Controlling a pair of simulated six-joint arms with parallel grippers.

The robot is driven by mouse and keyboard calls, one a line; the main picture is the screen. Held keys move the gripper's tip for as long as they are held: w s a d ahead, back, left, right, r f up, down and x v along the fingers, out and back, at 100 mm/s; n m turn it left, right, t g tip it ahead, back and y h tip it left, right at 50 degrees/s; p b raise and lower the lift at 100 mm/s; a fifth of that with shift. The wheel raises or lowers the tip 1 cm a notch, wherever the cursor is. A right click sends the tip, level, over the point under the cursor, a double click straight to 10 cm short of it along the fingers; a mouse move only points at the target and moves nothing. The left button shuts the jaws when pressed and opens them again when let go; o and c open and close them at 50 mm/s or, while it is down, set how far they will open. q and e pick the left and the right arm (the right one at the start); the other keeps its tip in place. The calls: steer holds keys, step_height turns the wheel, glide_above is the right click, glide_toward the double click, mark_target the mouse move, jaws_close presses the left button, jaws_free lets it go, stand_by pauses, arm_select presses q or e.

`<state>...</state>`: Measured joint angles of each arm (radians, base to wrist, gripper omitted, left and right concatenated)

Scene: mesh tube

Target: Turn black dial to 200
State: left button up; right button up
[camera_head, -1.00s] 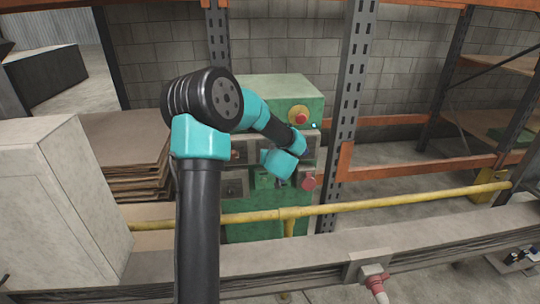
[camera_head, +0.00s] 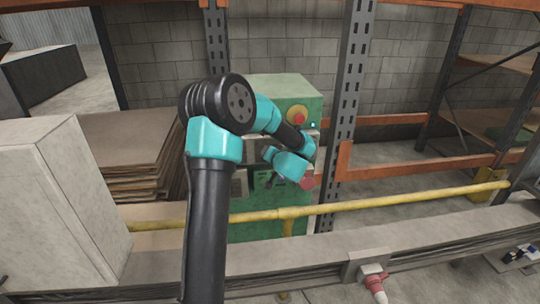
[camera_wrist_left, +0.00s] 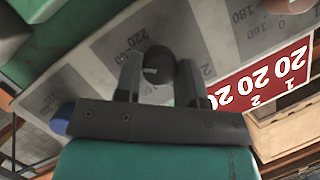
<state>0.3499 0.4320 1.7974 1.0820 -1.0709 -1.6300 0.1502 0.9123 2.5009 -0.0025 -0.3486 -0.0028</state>
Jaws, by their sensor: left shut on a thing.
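The black dial (camera_wrist_left: 160,64) is in the upper middle of the left wrist view, on a grey panel (camera_wrist_left: 95,85) with printed numbers. A small white mark shows on the dial. My left gripper (camera_wrist_left: 159,78) is shut on the dial, one finger on each side. Labels reading 220 and 180 sit around it, upside down in this view. In the head view the panel belongs to the green machine (camera_head: 262,89), and my teal and black arm hides the dial and the fingertips. My right gripper is in neither view.
A red plate with numbers (camera_wrist_left: 265,85) is beside the dial panel. A yellow rail (camera_head: 380,204) runs before the machine, and a grey rack post (camera_head: 350,100) stands to its right.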

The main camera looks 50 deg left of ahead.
arm_select(q)
steer(key=o, duration=0.9)
steer(key=shift+d, duration=0.1)
steer(key=v, duration=1.7)
steer(key=shift+s+r, duration=0.1)
